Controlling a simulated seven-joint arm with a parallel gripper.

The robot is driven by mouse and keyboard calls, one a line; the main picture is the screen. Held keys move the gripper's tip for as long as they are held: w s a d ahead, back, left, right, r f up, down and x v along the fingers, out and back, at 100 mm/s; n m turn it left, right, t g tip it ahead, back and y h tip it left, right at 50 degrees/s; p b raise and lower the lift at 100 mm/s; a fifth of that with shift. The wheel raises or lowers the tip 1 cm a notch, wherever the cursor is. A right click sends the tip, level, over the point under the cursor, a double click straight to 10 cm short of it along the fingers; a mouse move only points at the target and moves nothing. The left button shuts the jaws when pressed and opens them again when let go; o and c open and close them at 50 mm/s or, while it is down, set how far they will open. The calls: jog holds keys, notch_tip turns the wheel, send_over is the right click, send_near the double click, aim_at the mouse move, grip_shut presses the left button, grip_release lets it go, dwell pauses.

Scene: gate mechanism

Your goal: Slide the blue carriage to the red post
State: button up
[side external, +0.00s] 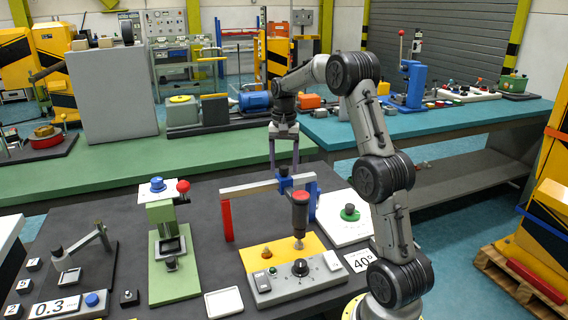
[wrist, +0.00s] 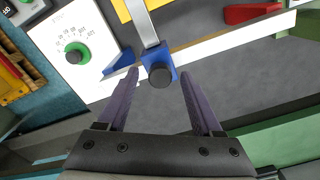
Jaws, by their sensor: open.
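A pale rail (side external: 250,188) spans between the red post (side external: 227,218) at its left end and the blue post (side external: 312,200) at its right end. The blue carriage (side external: 284,182) sits on the rail, nearer the blue post. In the wrist view the carriage (wrist: 161,57) carries a dark round knob (wrist: 160,75), and the red post (wrist: 250,13) is at upper right. My gripper (side external: 284,172) points down above the carriage, its jaws open. In the wrist view its fingertips (wrist: 159,72) lie either side of the knob; contact cannot be told.
A dark red-topped handle (side external: 299,212) stands in front of the rail above a yellow and grey control panel (side external: 298,285). A green device with a red ball (side external: 183,186) stands left. A white dial plate with a green knob (side external: 349,212) is right. The rail between carriage and red post looks clear.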

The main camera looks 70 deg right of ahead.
grip_shut()
dwell(0.3)
jog(key=shift+r, duration=0.1)
dwell(1.0)
